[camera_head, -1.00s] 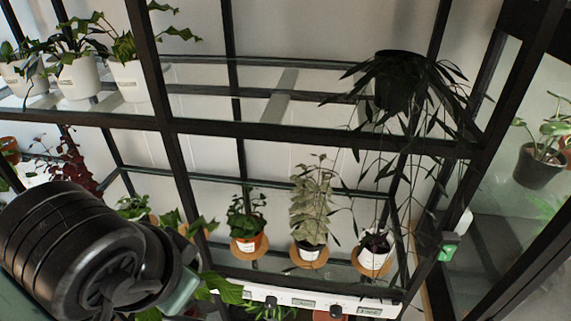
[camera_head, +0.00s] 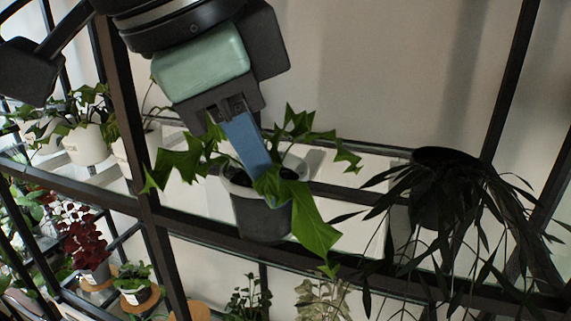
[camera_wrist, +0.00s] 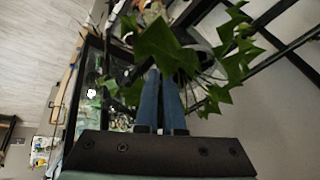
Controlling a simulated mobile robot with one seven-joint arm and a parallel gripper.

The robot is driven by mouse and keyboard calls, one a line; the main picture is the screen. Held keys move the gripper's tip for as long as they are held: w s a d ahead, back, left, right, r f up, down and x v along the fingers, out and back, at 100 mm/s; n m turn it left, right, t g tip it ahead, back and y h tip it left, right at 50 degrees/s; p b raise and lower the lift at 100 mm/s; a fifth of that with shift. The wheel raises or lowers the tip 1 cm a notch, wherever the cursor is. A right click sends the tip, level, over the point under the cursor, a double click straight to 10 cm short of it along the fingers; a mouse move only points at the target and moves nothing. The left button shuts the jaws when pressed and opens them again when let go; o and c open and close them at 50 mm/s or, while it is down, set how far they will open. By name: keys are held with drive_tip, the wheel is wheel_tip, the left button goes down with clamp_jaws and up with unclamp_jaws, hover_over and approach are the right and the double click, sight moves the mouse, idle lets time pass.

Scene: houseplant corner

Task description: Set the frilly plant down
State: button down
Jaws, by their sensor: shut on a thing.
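The frilly plant has jagged bright green leaves and sits in a dark grey pot (camera_head: 262,217) in the middle of the head view. My gripper (camera_head: 262,180) reaches down from above, its blue fingers shut at the pot's near rim among the leaves. The pot is upright, in front of the upper glass shelf's black front bar; I cannot tell whether it touches the shelf. In the wrist view the leaves (camera_wrist: 165,45) spread beyond my blue fingers (camera_wrist: 161,95) and hide most of the pot.
A dark trailing plant (camera_head: 440,190) stands on the upper shelf at the right. White-potted plants (camera_head: 85,145) stand at the left. A black upright (camera_head: 125,110) rises left of my gripper. A pale bare stretch (camera_head: 345,170) lies between the frilly plant and the trailing plant.

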drive_tip(key=shift+w+d+f+p, duration=0.3)
drive_tip(key=shift+w+d+f, duration=0.3)
drive_tip(key=shift+w, duration=1.4)
drive_tip(key=shift+w+d+f+p, duration=0.4)
drive_tip(key=shift+w+d, duration=0.35)
drive_tip(key=shift+w, duration=1.3)
drive_tip(key=shift+w+d+f+p, duration=0.2)
drive_tip(key=shift+w+d+f, duration=0.4)
drive_tip(key=shift+w, duration=1.4)
drive_tip(key=c, duration=1)
unclamp_jaws()
drive_tip(key=shift+f, duration=0.1)
drive_tip(key=shift+o, duration=0.2)
drive_tip(key=p+v, duration=0.4)
drive_tip(key=v, duration=0.1)
drive_tip(key=shift+s+r, duration=0.15)
drive_tip(key=shift+r, duration=0.1)
